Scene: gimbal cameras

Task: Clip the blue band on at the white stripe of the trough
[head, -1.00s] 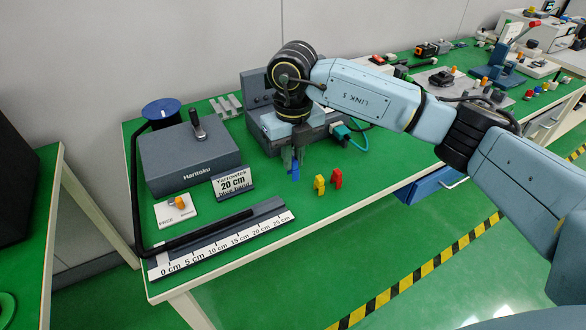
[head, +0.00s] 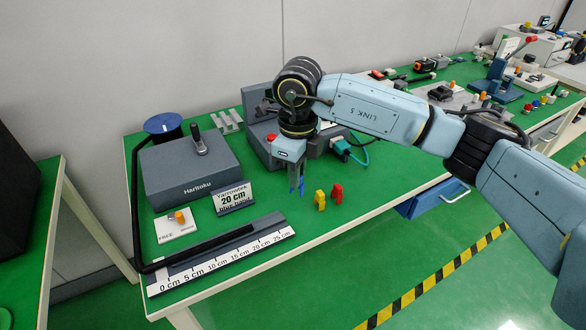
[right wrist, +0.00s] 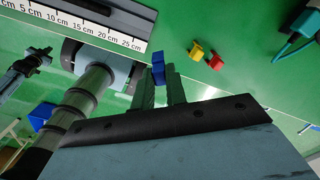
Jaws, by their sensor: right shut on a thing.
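My right gripper (head: 294,176) points down over the green bench and is shut on a small blue band (head: 301,188). In the right wrist view the blue band (right wrist: 158,70) sits between the fingertips (right wrist: 161,84), with bare green bench around it. The grey trough (head: 264,228) lies along the front edge, left of the gripper, with a white centimetre scale (head: 222,262) on its front. A black cable (head: 205,246) lies in its left part. I cannot make out a separate white stripe on the trough. A sign (head: 234,198) reads 20 cm, blue band.
A yellow clip (head: 320,200) and a red clip (head: 337,193) stand right of the gripper. A grey box (head: 187,172) with a lever and a white switch plate (head: 176,226) stand behind the trough. A grey device (head: 262,146) stands behind the gripper.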

